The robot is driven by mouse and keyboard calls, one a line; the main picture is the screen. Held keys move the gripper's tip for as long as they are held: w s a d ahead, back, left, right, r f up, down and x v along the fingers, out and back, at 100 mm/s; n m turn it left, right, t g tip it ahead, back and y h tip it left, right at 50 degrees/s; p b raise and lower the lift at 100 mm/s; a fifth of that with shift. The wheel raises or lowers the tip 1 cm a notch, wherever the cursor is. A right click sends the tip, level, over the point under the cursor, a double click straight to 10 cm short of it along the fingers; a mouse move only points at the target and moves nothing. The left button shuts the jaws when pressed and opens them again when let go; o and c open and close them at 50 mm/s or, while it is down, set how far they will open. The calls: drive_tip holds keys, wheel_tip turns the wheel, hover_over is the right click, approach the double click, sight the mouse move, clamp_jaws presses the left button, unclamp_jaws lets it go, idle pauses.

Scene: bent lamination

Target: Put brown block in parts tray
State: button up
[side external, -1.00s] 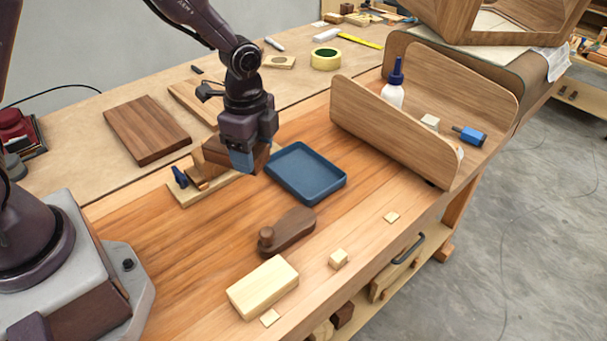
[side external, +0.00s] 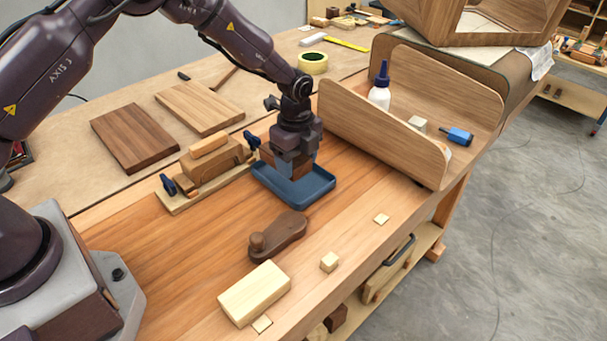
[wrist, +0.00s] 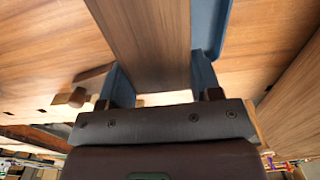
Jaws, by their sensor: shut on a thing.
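The brown block (side external: 268,155) is gripped between the fingers of my gripper (side external: 297,170). It also shows as a wide wooden face between the blue fingers in the wrist view (wrist: 152,45). The blue parts tray (side external: 321,190) lies on the bench under my gripper, and its edge shows in the wrist view (wrist: 222,25). The block is over the tray's far part; my fingers hide much of it. I cannot tell whether it touches the tray floor.
A clamp fixture (side external: 210,170) stands left of the tray. A curved plywood holder (side external: 385,130) with a glue bottle (side external: 380,88) is close on the right. A dark brown handled tool (side external: 280,236) and a pale block (side external: 254,293) lie in front. Bench left of the tool is clear.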

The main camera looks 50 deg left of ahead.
sight(304, 187)
drive_tip(key=shift+w+f, duration=0.8)
drive_tip(key=shift+f, duration=0.25)
drive_tip(key=shift+w+f, duration=0.15)
drive_tip(key=shift+f, duration=1.45)
drive_tip(key=shift+f, duration=0.15)
drive_tip(key=o, duration=1)
